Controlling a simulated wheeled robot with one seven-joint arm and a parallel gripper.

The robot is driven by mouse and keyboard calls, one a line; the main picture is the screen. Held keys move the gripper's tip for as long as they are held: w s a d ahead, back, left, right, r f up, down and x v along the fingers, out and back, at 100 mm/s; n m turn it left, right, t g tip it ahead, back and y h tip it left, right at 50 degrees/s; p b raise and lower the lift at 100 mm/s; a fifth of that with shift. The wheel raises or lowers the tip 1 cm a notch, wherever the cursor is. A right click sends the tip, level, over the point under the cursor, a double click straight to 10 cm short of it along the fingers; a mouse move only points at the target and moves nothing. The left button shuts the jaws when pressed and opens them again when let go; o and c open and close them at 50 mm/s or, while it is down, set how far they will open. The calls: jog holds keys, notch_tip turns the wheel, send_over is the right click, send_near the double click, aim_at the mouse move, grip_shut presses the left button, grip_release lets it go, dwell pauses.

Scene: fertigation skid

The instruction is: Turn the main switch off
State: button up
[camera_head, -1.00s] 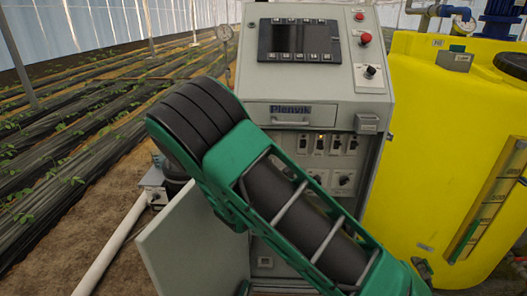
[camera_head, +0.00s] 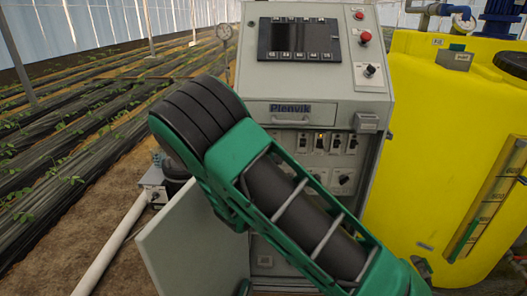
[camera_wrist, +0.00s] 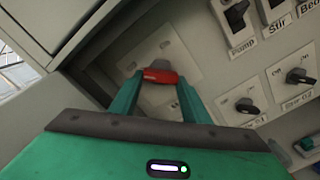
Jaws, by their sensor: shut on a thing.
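The main switch's red handle (camera_wrist: 161,76) shows in the wrist view, in front of a light grey plate (camera_wrist: 188,66). It lies nearly level across the picture. My gripper (camera_wrist: 160,80) has its two green fingers at either side of the handle and is shut on it. The plate's lettering cannot be read. In the head view my arm covers this part of the cabinet, so the red handle and my gripper are hidden there.
The grey control cabinet (camera_head: 290,85) has its door (camera_head: 190,245) swung open at left. Right of the handle are black switches, including the pump switch (camera_wrist: 236,15) and a rotary knob (camera_wrist: 246,106). A yellow tank (camera_head: 430,150) stands right of the cabinet.

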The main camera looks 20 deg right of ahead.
jog(key=shift+s+a+f, duration=0.1)
jog(key=shift+a+f, duration=0.05)
jog(key=shift+f, duration=0.15)
jog(key=o, duration=1)
jog(key=shift+o, duration=0.2)
jog(key=shift+r, duration=0.1)
jog(key=v, duration=1)
jog(key=shift+s, duration=0.25)
